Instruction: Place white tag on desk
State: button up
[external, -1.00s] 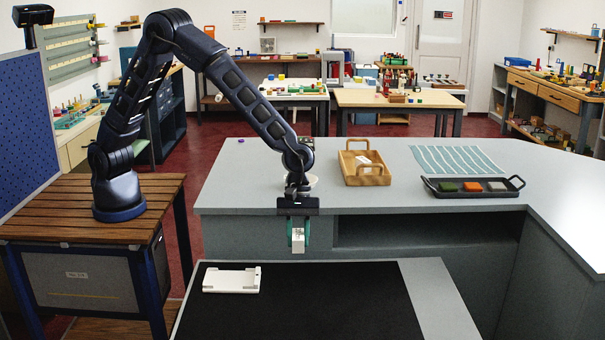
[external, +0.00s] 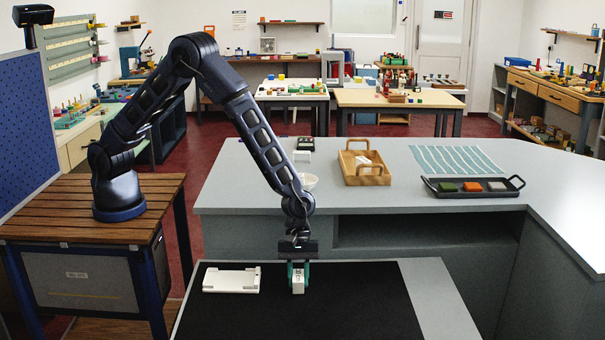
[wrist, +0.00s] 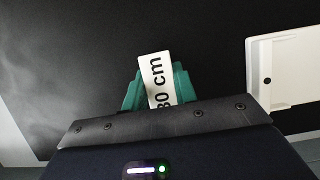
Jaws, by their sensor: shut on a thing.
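The white tag (external: 298,281) is held upright between the green fingers of my gripper (external: 298,274), low over the black mat on the lower desk (external: 345,305). I cannot tell whether its bottom edge touches the mat. In the wrist view the tag (wrist: 155,80) shows "30 cm" in black print, and my gripper (wrist: 157,90) is shut on it with a green finger on each side.
A white tray-like piece (external: 231,280) lies on the mat left of the tag. The mat's front and right are clear.

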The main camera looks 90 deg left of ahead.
jog(key=shift+f, duration=0.1)
jog(key=o, duration=0.9)
jog(key=shift+o, duration=0.2)
jog(key=v, duration=1.3)
jog(key=s+a+r+m+t, duration=0.1)
jog(key=s+a+r+m, duration=0.2)
jog(key=s+a+r, duration=0.35)
jog(key=s+a+r+m, duration=0.3)
jog(key=a+r, duration=0.1)
jog(key=r, duration=0.5)
jog(key=s+a+r+m+t, duration=0.1)
jog(key=s+a+r+m, duration=0.2)
jog(key=s+a+r, duration=0.3)
jog(key=s+a+r+m+t+y, duration=0.1)
jog(key=s+a+r+m, duration=0.1)
jog(key=s+a, duration=0.3)
jog(key=s+a+r+m+y, duration=0.2)
jog(key=s+a+m, duration=0.2)
jog(key=s, duration=0.8)
jog(key=s+a+r+m+t+y, duration=0.1)
jog(key=s+a+r+m, duration=0.2)
jog(key=s+a, duration=0.2)
jog(key=shift+s+a+t, duration=0.3)
jog(key=shift+s+a, duration=0.05)
jog(key=shift+s, duration=1.45)
